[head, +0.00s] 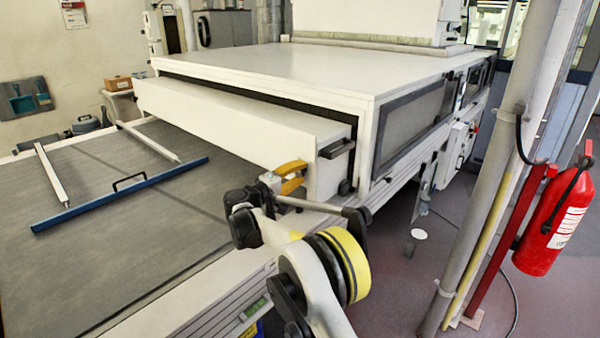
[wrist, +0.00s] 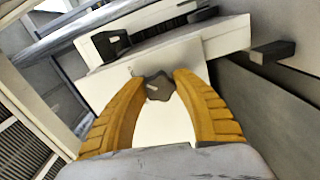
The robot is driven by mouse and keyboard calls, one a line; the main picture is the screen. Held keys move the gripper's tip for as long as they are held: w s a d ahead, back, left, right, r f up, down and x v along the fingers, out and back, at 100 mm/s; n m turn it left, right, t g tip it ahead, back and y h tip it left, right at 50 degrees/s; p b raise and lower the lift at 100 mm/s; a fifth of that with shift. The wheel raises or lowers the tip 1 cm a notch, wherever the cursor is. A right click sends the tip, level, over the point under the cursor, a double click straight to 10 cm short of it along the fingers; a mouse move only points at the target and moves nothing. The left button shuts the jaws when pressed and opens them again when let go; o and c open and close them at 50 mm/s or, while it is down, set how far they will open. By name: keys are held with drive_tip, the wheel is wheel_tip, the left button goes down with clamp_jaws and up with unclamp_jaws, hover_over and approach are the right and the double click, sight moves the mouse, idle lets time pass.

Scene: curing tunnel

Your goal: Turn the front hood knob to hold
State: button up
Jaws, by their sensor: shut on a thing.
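The front hood knob (wrist: 159,87) is a small dark grey lobed knob with a pale mark on its face, set on a white panel in the wrist view. My gripper's two orange-yellow fingers (wrist: 155,84) close on it from both sides at their tips. In the head view my gripper (head: 303,176) reaches the front of the white hood (head: 240,125), near its lower right end. There the fingers hide the knob, or it is too small to make out. No position lettering around the knob can be read.
A pole (head: 495,180) and a red extinguisher (head: 553,222) stand at right.

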idle(0.5)
drive_tip(key=o, duration=1.2)
drive_tip(key=v, duration=1.2)
